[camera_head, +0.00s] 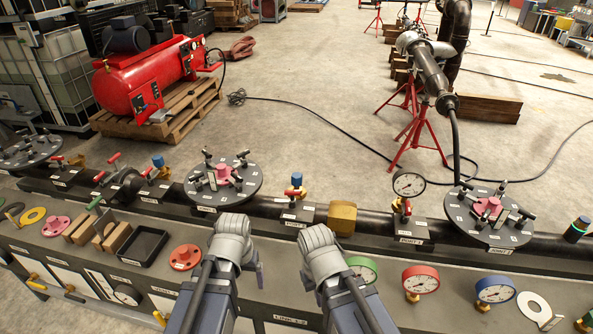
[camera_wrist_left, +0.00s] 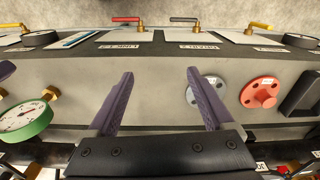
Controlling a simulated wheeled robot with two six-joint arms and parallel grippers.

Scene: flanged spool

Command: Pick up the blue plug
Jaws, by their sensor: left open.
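Two blue-topped pieces stand on brass fittings along the bench's back row in the head view: one blue cap (camera_head: 297,179) near the middle and another blue cap (camera_head: 158,160) further left. I cannot tell which one is the blue plug. My left gripper (camera_head: 258,272) is mostly hidden behind its wrist, low over the bench and nearer to me than both caps. In the left wrist view its purple fingers (camera_wrist_left: 162,90) are wide apart with nothing between them. Neither blue cap shows there. My right arm's wrist shows in the head view, but its fingers are hidden.
A red flange (camera_head: 185,257) lies left of my left wrist and also shows in the left wrist view (camera_wrist_left: 262,93). A green gauge (camera_head: 362,269) lies right of my right wrist. A black tray (camera_head: 140,250) and a flanged disc (camera_head: 223,180) stand nearby.

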